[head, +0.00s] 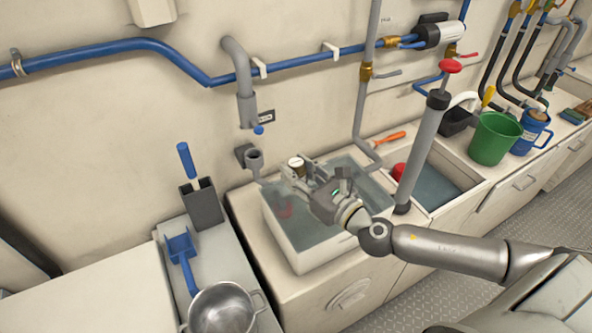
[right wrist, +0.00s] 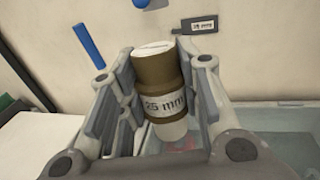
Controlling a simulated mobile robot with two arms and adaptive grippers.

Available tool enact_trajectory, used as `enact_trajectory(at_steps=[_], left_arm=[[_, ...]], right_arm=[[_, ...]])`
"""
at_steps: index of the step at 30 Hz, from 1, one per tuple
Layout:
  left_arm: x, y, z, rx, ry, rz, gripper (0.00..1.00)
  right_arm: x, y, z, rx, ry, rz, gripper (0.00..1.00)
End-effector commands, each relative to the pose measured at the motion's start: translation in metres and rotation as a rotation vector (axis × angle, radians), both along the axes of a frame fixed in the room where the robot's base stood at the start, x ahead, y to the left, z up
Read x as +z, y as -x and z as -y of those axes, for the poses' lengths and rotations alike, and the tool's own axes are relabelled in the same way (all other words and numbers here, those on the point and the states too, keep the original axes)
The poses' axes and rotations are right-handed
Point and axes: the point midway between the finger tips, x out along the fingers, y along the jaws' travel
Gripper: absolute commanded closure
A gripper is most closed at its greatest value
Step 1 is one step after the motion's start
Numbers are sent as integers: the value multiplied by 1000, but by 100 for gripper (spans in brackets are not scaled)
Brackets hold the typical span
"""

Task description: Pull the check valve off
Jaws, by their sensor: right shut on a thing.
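The check valve (right wrist: 172,85) is a brown-bronze cylinder with a white band marked "25 mm" and a pale lower end. My right gripper (right wrist: 165,62) is shut on it, with one finger on each side. In the head view, the valve (head: 296,162) stands roughly upright in my right gripper (head: 298,172), above the back left part of the water-filled basin. It is apart from the grey downpipe (head: 246,108) and the grey wall socket (head: 254,160), both to its left. My left gripper is not in view.
The white basin (head: 308,262) lies below my right gripper. A grey hand pump (head: 424,140) with a red knob stands right of it. A green bucket (head: 494,138) and blue jug (head: 530,132) are farther right. A metal pot (head: 222,308) and blue scoop (head: 182,250) are lower left.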

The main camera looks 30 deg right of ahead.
Motion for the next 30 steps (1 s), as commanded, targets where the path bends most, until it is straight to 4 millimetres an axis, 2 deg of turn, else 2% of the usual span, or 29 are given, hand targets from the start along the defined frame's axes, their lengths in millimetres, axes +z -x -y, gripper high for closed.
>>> enact_trajectory(at_steps=[17, 30], left_arm=[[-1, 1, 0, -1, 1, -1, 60], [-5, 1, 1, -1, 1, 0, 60]], right_arm=[[-2, 0, 0, 0, 0, 0, 100], [-3, 21, 1, 1, 0, -1, 100]])
